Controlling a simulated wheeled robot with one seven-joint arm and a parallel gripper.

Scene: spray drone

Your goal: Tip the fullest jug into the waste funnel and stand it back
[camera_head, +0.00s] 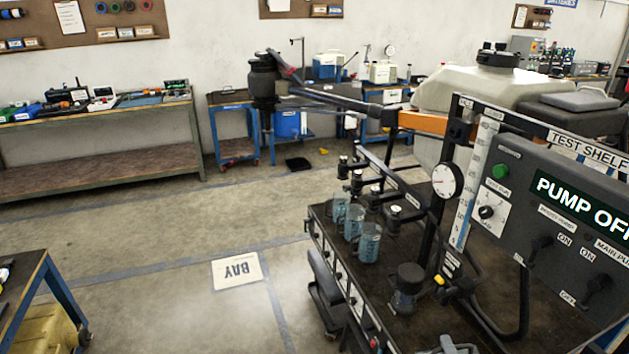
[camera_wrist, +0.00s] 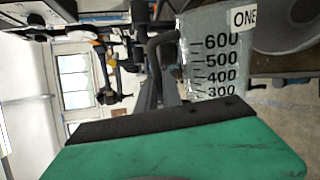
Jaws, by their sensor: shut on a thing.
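In the wrist view, my gripper (camera_wrist: 160,118) shows as one green finger with a black pad. It is shut on a clear grey jug (camera_wrist: 212,70) labelled ONE, with marks from 300 to 600. The jug's dark handle shows at its left, and its lower part is hidden. A grey round opening (camera_wrist: 285,25), perhaps the funnel, lies beside the jug's label. In the head view, three jugs with bluish liquid (camera_head: 340,207) (camera_head: 355,222) (camera_head: 368,244) stand upright on the dark bench top. My gripper is outside that view.
Several nozzles (camera_head: 375,198) on a dark bar are above the standing jugs. A pressure gauge (camera_head: 447,180) and the pump panel (camera_head: 560,215) rise at the right.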

